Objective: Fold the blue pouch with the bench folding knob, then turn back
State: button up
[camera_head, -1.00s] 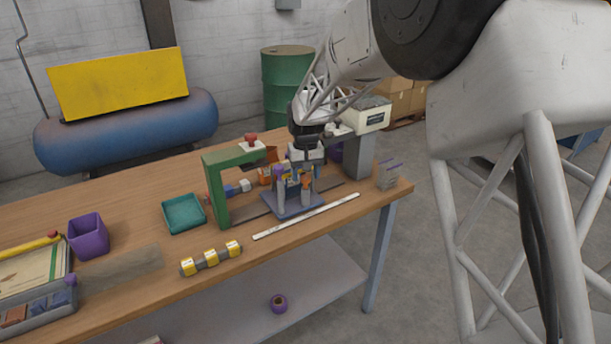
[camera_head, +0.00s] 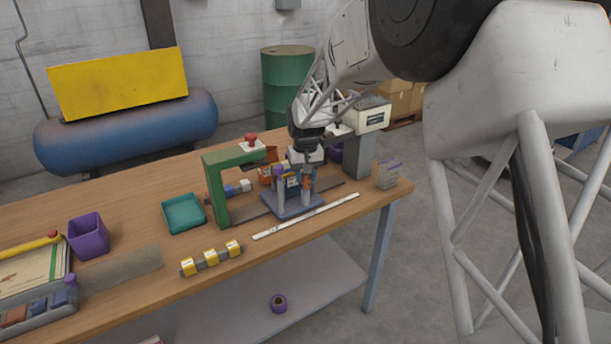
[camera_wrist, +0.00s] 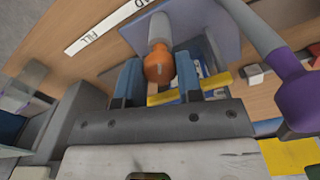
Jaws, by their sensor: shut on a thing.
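My gripper (camera_head: 307,164) is lowered at the blue-grey fixture plate (camera_head: 285,211) on the bench. In the wrist view its two blue fingers (camera_wrist: 158,68) stand on either side of an orange knob (camera_wrist: 158,64) on a grey post and are shut on it. The knob also shows in the head view (camera_head: 306,183). A second, purple knob (camera_wrist: 300,98) on a grey post stands beside it, free of the fingers. A blue and white pouch-like item (camera_wrist: 209,84) shows behind the right finger, partly hidden. A yellow strip (camera_wrist: 165,98) passes behind the fingers.
A green frame (camera_head: 215,190) with a red knob stands left of the fixture. A white labelled strip (camera_head: 305,217) lies in front. A teal tray (camera_head: 184,213), yellow blocks (camera_head: 211,259) and a purple bin (camera_head: 88,236) are further left. A grey-posted machine (camera_head: 360,155) stands to the right.

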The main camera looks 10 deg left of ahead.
aim_at(306, 177)
jog(key=shift+n, duration=2.9)
jog(key=o, duration=0.9)
jog(key=shift+r, duration=0.15)
jog(key=shift+r, duration=3.75)
